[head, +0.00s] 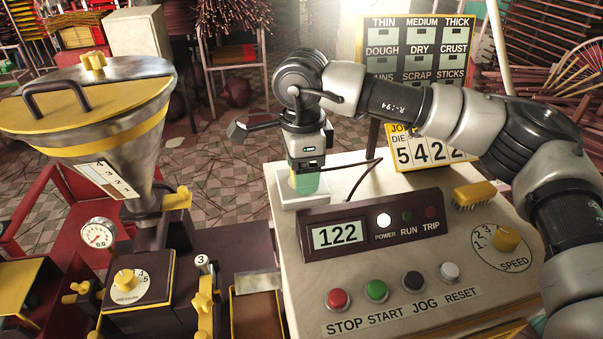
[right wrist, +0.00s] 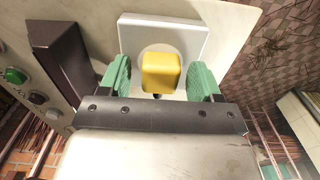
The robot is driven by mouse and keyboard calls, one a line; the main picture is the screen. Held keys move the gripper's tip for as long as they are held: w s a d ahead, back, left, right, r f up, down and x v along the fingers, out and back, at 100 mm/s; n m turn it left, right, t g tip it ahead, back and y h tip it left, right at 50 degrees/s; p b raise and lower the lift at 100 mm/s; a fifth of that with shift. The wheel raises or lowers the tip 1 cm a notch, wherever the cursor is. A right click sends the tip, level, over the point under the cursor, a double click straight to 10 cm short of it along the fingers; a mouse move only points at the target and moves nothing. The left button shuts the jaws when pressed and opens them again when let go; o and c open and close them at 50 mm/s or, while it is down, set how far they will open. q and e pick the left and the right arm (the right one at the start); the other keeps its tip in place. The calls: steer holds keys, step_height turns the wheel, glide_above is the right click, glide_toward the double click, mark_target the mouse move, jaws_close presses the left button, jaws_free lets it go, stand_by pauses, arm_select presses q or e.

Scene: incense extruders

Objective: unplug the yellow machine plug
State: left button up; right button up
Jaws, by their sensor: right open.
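The yellow plug (right wrist: 161,73) sits in a pale square socket plate (right wrist: 187,33) in the right wrist view. My right gripper (right wrist: 162,78) is open, with one green finger on each side of the plug. Small gaps show between the fingers and the plug. In the head view my right gripper (head: 306,182) points down at the socket plate (head: 287,200) on top of the control console, and the plug is mostly hidden behind its fingers. A dark cord (head: 362,176) runs from there over the console top. My left gripper is not in view.
The console (head: 290,252) carries a raised display box (head: 337,234) reading 122, close in front of the socket. Buttons, a speed knob (head: 506,239) and a yellow brush (head: 474,194) are on it. The metal hopper (head: 130,135) stands left. A number sign (head: 425,150) stands behind.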

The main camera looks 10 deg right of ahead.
stand_by(0.8)
jaws_close()
steer(key=shift+r+p, duration=1.35)
steer(key=shift+r, duration=1.7)
